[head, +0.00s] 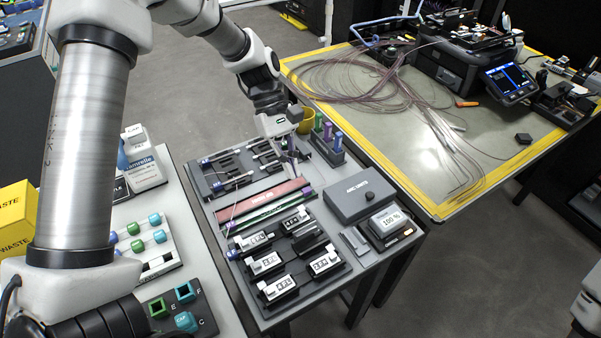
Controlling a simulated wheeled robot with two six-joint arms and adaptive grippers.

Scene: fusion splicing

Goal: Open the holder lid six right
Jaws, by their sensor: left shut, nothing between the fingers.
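My left gripper (291,155) is shut and empty. It points down at the back right of a black tray (207,184) with several dark holders, next to the colored bottles. A second black tray (343,284) nearer the front bears several holders with small white labels, such as one holder (265,263) at the left and another (325,262) at the right. The label writing is too small to read, so I cannot tell which holder is number six or the state of its lid. My right gripper is out of view.
A grey box (358,198) and a display reading 100 % (388,220) stand at the right of the small table. Purple, blue and green bottles (328,131) stand behind. A yellow-edged table (400,130) carries loose fibre coils (345,80) and a splicer (455,65).

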